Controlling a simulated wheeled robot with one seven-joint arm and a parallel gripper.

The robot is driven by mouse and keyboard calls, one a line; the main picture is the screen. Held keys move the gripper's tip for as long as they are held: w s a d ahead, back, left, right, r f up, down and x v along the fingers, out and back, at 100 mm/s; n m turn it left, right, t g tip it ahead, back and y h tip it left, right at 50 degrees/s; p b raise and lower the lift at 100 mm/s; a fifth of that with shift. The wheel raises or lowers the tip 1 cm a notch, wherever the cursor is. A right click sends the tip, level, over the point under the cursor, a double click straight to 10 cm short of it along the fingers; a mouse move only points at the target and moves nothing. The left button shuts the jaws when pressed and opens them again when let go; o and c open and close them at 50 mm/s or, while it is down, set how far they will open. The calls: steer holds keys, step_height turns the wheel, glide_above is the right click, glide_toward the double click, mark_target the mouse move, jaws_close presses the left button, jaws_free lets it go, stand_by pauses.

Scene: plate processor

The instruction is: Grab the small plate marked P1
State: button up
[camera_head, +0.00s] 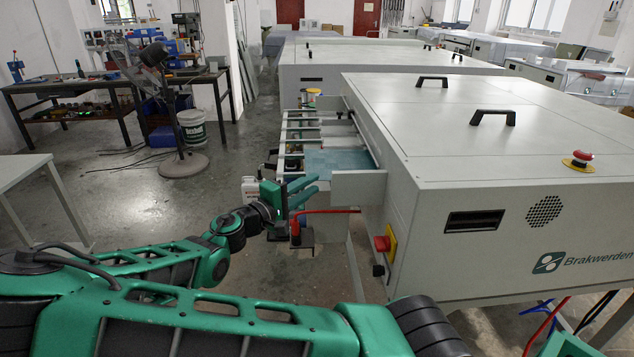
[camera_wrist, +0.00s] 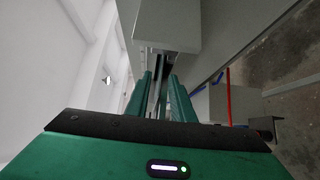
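My gripper (camera_head: 312,190) is green and sits in front of the plate processor's open side bay, near its grey end panel (camera_head: 358,187). In the wrist view its two fingers (camera_wrist: 161,90) stand apart with nothing held between them. A flat blue plate-like surface (camera_head: 340,161) lies in the bay, behind the end panel and beyond my gripper. I can read no P1 mark in either view, so I cannot tell whether this is the small plate.
The large grey machine (camera_head: 500,150) fills the right side, with a red emergency knob (camera_head: 382,243) on its near corner. Grey rails (camera_head: 300,125) run across the bay. A red hooked tube (camera_head: 325,212) is close below my gripper. Open floor lies to the left.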

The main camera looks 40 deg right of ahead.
steer(key=shift+w+d, duration=0.15)
steer(key=shift+d, duration=0.8)
jaws_close()
step_height(320, 180, up, 3)
steer(key=shift+f, duration=0.2)
